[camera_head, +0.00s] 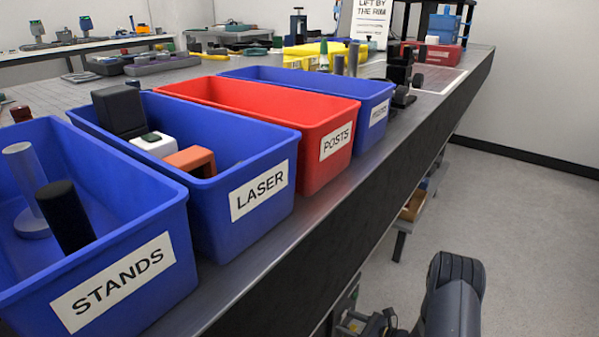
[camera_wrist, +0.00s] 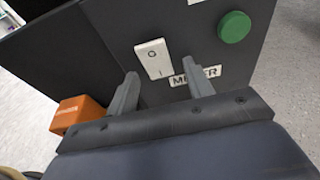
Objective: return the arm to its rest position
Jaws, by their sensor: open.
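In the wrist view my gripper (camera_wrist: 161,71) is open, with its two grey fingers apart and nothing between them. It faces a dark panel (camera_wrist: 105,45) with a white rocker switch (camera_wrist: 154,58) and a round green button (camera_wrist: 234,27). A white label (camera_wrist: 208,74) on the panel is partly hidden behind the right finger. I cannot tell whether the fingers touch the panel. In the head view a dark link of my arm shows low at the right, off the bench's front side; the gripper itself is not seen there.
Blue STANDS (camera_head: 120,285), blue LASER (camera_head: 262,190) and red POSTS (camera_head: 335,140) bins line the bench edge (camera_head: 330,215), with another blue bin (camera_head: 378,113) beyond. An orange box (camera_wrist: 76,115) sits beside the panel. The floor (camera_head: 530,230) at right is clear.

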